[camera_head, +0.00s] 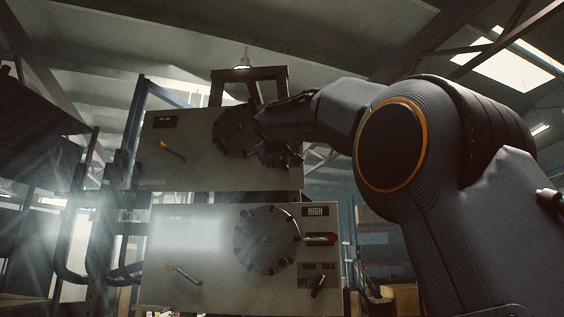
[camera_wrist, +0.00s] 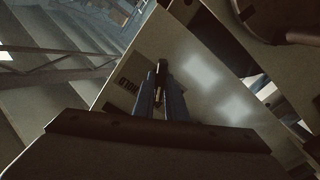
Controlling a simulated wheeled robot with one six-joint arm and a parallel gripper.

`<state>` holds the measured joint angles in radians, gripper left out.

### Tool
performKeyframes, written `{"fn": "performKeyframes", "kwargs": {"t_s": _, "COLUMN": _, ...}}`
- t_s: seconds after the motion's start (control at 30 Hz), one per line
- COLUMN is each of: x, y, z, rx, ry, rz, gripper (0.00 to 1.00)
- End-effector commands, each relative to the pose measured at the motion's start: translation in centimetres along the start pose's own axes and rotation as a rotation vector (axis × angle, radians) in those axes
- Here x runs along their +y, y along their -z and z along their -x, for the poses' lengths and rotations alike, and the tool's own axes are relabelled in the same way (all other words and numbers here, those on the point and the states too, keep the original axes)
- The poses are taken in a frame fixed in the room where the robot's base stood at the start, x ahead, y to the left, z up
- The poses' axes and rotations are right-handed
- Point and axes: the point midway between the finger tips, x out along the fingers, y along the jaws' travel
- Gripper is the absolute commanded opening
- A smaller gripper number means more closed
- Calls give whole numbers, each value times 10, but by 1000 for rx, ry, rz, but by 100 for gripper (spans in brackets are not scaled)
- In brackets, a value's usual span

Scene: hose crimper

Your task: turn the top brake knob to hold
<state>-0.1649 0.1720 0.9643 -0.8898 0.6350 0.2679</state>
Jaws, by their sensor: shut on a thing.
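The upper panel (camera_head: 190,140) is pale, with a black round dial (camera_head: 233,132) and an orange lever (camera_head: 172,150). My gripper (camera_head: 274,155) is at this panel's right side, and it covers the top brake knob in the head view. In the wrist view, the two fingers of my gripper (camera_wrist: 161,98) are closed around a slim dark knob (camera_wrist: 161,72), which stands out from the pale panel face. A dark label (camera_wrist: 127,83) lies left of the knob; its lettering is too small to read surely.
A dark frame (camera_head: 250,75) rises above the upper panel. Bent dark pipes (camera_head: 75,275) stand at the left.

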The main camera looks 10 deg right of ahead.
Motion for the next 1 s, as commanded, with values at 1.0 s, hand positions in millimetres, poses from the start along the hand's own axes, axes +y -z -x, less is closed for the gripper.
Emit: {"fn": "performKeyframes", "kwargs": {"t_s": 1.0, "x": -1, "y": -1, "z": -1, "rx": 0, "ry": 0, "rz": -767, "gripper": 0}}
